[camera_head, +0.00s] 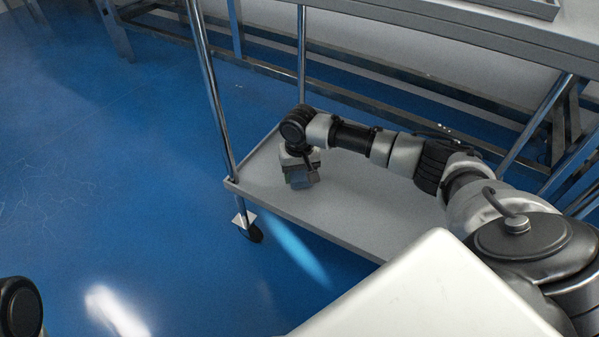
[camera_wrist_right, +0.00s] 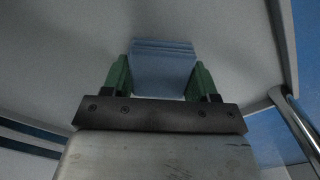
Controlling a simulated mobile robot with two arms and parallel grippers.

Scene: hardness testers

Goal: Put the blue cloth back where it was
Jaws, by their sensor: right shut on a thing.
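The blue cloth (camera_wrist_right: 163,68) looks like a folded stack with layered edges. In the right wrist view it sits between the two green fingers of my right gripper (camera_wrist_right: 161,78), which is shut on it. In the head view the cloth (camera_head: 301,179) shows small and partly hidden below my right gripper (camera_head: 300,170), over the left end of the trolley's lower shelf (camera_head: 345,195). I cannot tell whether the cloth touches the shelf. My left gripper is not in view; only a dark part of my left arm shows at the lower left corner.
The trolley has a metal post (camera_head: 213,95) and a caster (camera_head: 250,230) at its left corner. The shelf around the cloth is bare. A grey table (camera_head: 480,35) with a metal frame stands behind. The blue floor (camera_head: 110,180) to the left is clear.

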